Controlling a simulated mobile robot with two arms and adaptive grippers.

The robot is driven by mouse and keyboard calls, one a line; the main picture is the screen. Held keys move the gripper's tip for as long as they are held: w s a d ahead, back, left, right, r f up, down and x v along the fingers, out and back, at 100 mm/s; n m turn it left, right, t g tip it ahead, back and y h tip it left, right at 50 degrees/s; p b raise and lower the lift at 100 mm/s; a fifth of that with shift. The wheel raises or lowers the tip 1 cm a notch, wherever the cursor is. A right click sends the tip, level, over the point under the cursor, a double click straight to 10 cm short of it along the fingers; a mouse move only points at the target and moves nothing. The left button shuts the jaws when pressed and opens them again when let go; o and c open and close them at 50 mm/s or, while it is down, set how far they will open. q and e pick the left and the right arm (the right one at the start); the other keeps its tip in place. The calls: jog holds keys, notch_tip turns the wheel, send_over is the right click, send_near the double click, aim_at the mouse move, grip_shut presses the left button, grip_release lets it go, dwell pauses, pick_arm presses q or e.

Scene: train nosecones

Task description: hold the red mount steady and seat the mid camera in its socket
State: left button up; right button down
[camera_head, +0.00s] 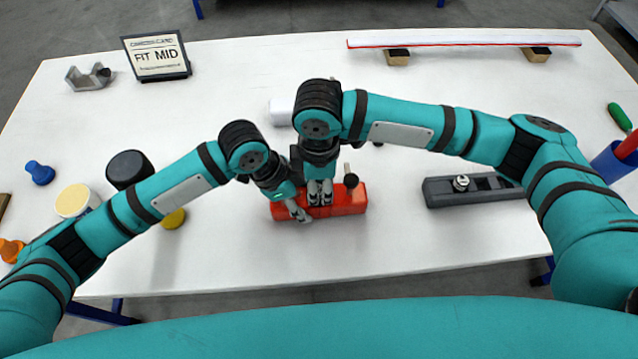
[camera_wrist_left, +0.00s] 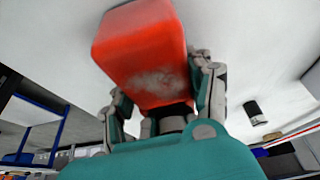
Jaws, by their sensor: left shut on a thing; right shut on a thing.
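The red mount (camera_head: 345,202) lies on the white table in front of me, a long block with a small dark ball-topped stem (camera_head: 350,178) at its right part. My left gripper (camera_head: 299,212) is shut on its left part. In the left wrist view the red mount (camera_wrist_left: 145,50) sits between both fingers of my left gripper (camera_wrist_left: 160,98). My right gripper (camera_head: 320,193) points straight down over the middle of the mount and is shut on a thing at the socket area. The fingers hide most of that thing, which I take for the mid camera; I cannot tell how deep it sits.
A dark grey slotted fixture (camera_head: 440,192) lies to the right. A "FIT MID" card (camera_head: 157,57) and a grey bracket (camera_head: 88,78) stand at the back left. A black cylinder (camera_head: 128,166) and a cream-topped tub (camera_head: 76,200) are left. A long white bar (camera_head: 465,38) rests on blocks at the back.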

aim_at(319, 189)
jog(key=c, duration=1)
grip_release()
jog(key=shift+f, duration=0.1)
notch_tip(319, 189, up, 12)
jog(key=shift+r, duration=0.15)
pick_arm(q)
jog(key=o, duration=1)
jog(key=shift+o, duration=0.2)
